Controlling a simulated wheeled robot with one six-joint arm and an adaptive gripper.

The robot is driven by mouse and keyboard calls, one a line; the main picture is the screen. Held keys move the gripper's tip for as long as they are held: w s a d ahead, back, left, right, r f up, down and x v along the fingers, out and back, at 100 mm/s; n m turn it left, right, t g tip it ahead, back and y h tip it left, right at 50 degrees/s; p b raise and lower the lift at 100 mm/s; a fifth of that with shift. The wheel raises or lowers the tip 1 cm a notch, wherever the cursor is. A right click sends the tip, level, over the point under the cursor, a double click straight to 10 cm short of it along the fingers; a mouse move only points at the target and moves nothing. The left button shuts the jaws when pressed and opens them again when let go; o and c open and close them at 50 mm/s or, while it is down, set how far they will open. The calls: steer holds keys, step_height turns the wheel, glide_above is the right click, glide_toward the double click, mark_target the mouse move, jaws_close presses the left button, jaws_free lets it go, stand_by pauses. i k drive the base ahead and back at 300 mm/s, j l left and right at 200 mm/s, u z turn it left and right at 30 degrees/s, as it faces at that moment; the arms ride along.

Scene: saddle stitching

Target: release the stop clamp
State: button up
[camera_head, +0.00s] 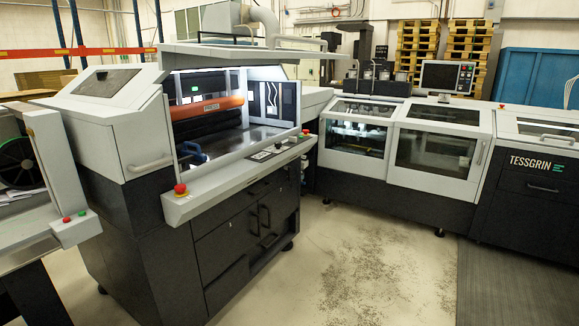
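My gripper is not in this view. I cannot pick out a stop clamp for certain. The grey and black machine (150,200) at the left has its top cover (235,56) raised. Inside its lit opening are an orange bar (207,108), dark rollers below it and a small green light (195,88). A blue part (191,152) sits low at the left side of the opening; it is too small to identify. A red emergency button (180,189) is on the front ledge (235,178).
Another line of machines (400,150) with closed windowed covers runs along the back right. A monitor (446,77) stands on it. The pale floor (350,265) between is clear, with a grey mat (500,285) at the right. Part of another machine (30,185) is at the left edge.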

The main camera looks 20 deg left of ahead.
mark_target(180, 161)
steer(key=i+u, duration=0.5)
steer(key=i+l+u, duration=0.1)
steer(key=i+u, duration=0.35)
steer(key=i+l+u, duration=0.3)
steer(key=i+u, duration=0.2)
steer(key=k, duration=0.05)
